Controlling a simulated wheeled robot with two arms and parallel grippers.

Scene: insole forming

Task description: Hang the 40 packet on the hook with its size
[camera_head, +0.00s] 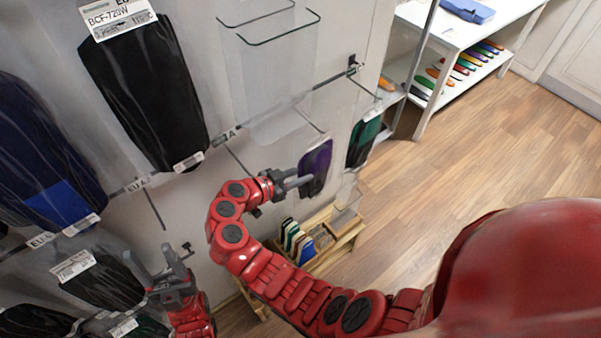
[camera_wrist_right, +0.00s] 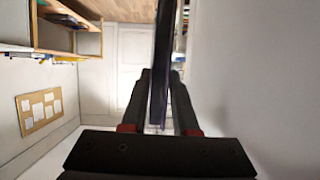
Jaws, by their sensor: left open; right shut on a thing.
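A dark purple packet (camera_head: 316,168) is at the fingertips of my right gripper (camera_head: 296,183), which is shut on it. In the right wrist view the packet (camera_wrist_right: 161,60) shows edge-on, upright between the fingers (camera_wrist_right: 160,105). Its size number cannot be read. Bare hooks stick out from the wall rail: one below a label at the left (camera_head: 152,208), one near the middle (camera_head: 238,160), and one just above the purple packet (camera_head: 311,121). My left gripper (camera_head: 174,264) is open and empty at the lower left.
A large black packet (camera_head: 147,90), a navy packet (camera_head: 45,165) and a green packet (camera_head: 363,142) hang on the wall. More dark packets (camera_head: 103,275) hang at the lower left. A wooden box (camera_head: 345,228) with insoles stands below my right gripper. White shelves (camera_head: 440,95) stand behind.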

